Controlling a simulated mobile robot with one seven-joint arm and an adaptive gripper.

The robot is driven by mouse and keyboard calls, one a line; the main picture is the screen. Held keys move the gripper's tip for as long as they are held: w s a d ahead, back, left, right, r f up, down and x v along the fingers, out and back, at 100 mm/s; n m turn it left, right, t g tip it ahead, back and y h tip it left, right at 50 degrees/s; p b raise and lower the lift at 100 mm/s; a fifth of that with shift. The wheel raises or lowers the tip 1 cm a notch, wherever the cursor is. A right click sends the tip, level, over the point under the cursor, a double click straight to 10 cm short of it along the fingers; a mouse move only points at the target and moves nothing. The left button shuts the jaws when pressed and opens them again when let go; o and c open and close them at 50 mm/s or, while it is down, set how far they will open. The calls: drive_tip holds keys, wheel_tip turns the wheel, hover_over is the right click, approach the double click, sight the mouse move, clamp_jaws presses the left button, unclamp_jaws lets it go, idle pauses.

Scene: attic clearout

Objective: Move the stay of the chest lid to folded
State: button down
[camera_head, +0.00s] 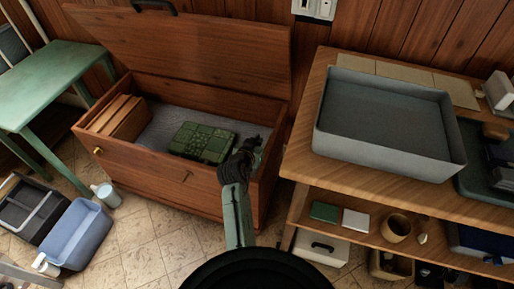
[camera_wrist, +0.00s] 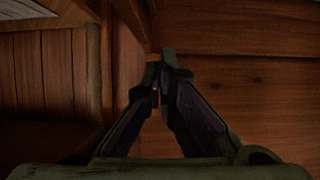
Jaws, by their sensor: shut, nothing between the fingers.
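The wooden chest (camera_head: 150,172) stands against the panelled wall with its lid (camera_head: 205,48) raised and leaning back. My gripper (camera_head: 252,144) is at the chest's right end, over the inside near the right wall. Its fingers are shut with nothing between them; in the wrist view the fingertips (camera_wrist: 164,58) meet in front of brown wood boards. I cannot make out the lid stay clearly in either view; my gripper and shadow cover the right end where lid and chest meet.
Inside the chest are a green patterned box (camera_head: 203,142) and brown books (camera_head: 120,117). A wooden shelf unit (camera_head: 300,165) with a grey tray (camera_head: 386,150) stands close on the right. A green table (camera_head: 45,85) is on the left. The tiled floor in front is partly clear.

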drive_tip(key=shift+x, duration=1)
drive_tip(key=shift+s+a+f, duration=0.1)
drive_tip(key=shift+s+f, duration=0.1)
drive_tip(key=shift+f, duration=0.4)
drive_tip(key=shift+s+a+f, duration=0.1)
drive_tip(key=shift+s+f, duration=0.15)
drive_tip(key=shift+f, duration=0.4)
drive_tip(key=shift+s+f+p, duration=0.15)
drive_tip(key=shift+f+p, duration=0.15)
drive_tip(key=shift+f, duration=0.3)
drive_tip(key=shift+s+a+f+b, duration=0.1)
drive_tip(key=shift+s+f+b, duration=0.15)
drive_tip(key=shift+f+b, duration=0.35)
drive_tip(key=shift+s+a+f+b, duration=0.1)
drive_tip(key=shift+s+f+b, duration=0.1)
drive_tip(key=shift+f+b, duration=0.35)
drive_tip(key=shift+s+a+f+b, duration=0.1)
drive_tip(key=shift+s+f+b, duration=0.15)
drive_tip(key=shift+f+b, duration=0.35)
